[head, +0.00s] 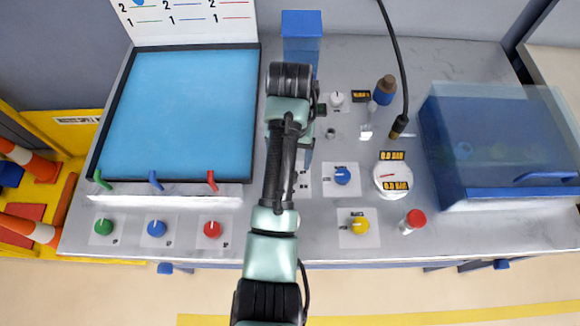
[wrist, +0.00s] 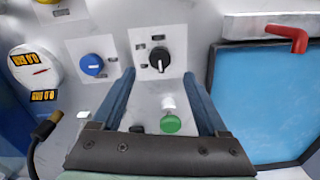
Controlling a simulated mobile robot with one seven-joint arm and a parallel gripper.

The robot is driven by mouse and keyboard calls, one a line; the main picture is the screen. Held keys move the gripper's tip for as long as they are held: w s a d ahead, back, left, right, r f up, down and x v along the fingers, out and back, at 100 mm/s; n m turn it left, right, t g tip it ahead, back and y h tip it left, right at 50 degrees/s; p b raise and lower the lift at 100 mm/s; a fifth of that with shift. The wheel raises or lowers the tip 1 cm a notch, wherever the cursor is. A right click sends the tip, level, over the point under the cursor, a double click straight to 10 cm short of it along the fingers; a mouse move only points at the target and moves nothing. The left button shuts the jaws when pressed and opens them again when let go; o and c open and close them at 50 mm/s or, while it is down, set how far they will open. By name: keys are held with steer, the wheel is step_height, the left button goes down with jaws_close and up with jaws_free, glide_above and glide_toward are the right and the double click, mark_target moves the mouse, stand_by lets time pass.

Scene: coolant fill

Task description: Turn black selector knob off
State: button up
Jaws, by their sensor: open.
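The black selector knob (wrist: 159,57) sits on a white plate with small dark labels in the wrist view. Its white pointer line points down in that picture. My gripper (wrist: 158,73) is open, with its two blue fingers spread to either side of the knob and the tips near the plate's lower edge. I cannot tell whether a finger touches the panel. In the head view my arm hides the black knob, and only part of its plate (head: 303,185) shows. A blue finger of my gripper shows beside the arm.
A blue knob (wrist: 92,64) is left of the black one. A green knob (wrist: 171,123) lies between the fingers, nearer the palm. A yellow knob (head: 360,225), a gauge (head: 393,177) and a red-capped item (head: 413,220) stand to the right in the head view.

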step_height(320, 180, up, 6)
steer(key=shift+f+p, duration=0.1)
steer(key=shift+p, duration=1.05)
